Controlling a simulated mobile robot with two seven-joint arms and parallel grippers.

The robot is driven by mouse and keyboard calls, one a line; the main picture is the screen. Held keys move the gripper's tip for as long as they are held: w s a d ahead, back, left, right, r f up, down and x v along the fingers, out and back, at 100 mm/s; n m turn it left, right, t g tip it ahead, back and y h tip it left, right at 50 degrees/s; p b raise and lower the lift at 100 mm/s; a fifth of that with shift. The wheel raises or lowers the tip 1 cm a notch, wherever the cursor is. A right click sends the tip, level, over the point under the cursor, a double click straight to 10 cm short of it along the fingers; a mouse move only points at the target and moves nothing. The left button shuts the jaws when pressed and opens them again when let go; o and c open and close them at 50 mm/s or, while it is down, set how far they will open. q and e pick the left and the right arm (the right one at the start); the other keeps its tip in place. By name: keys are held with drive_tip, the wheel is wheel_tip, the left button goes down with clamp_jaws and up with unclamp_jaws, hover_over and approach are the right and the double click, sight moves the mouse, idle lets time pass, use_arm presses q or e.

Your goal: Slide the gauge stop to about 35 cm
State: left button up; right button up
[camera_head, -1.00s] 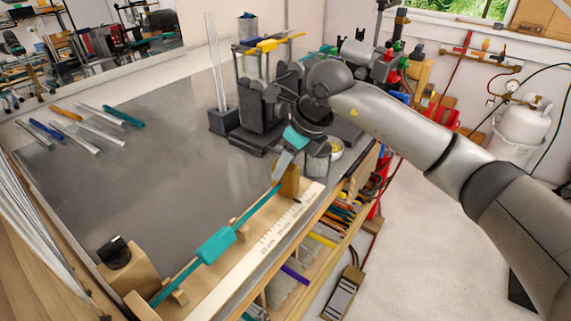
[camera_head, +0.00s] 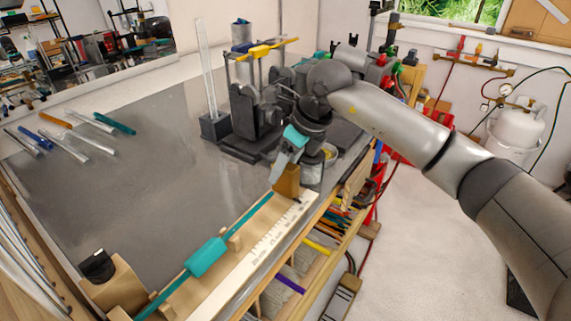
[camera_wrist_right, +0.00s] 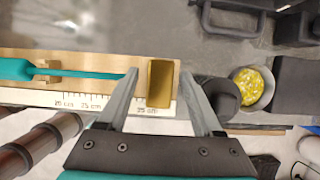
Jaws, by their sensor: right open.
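The gauge stop is a small tan-brown block (camera_head: 287,178) at the far end of the wooden gauge with a white printed scale (camera_head: 272,238). My right gripper (camera_head: 282,163) is at the stop. In the right wrist view, its open fingers (camera_wrist_right: 163,78) straddle the stop (camera_wrist_right: 160,83), with a visible gap on each side. The scale also shows there (camera_wrist_right: 85,101); the label by the stop's left edge looks like 35 cm but is small, and part is hidden behind the left finger. A teal rod (camera_head: 205,258) lies along the gauge, its tip short of the stop. My left gripper is out of view.
Several loose rods (camera_head: 75,135) lie at the bench's far left. A dark holder (camera_head: 215,126) with upright clear rods and a dark burner apparatus (camera_head: 250,115) stand behind the gripper. A cup with yellow contents (camera_wrist_right: 250,85) is right of the fingers. The middle bench is clear.

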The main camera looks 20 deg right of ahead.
drive_tip(key=v, duration=1.5)
drive_tip(key=shift+r, duration=0.1)
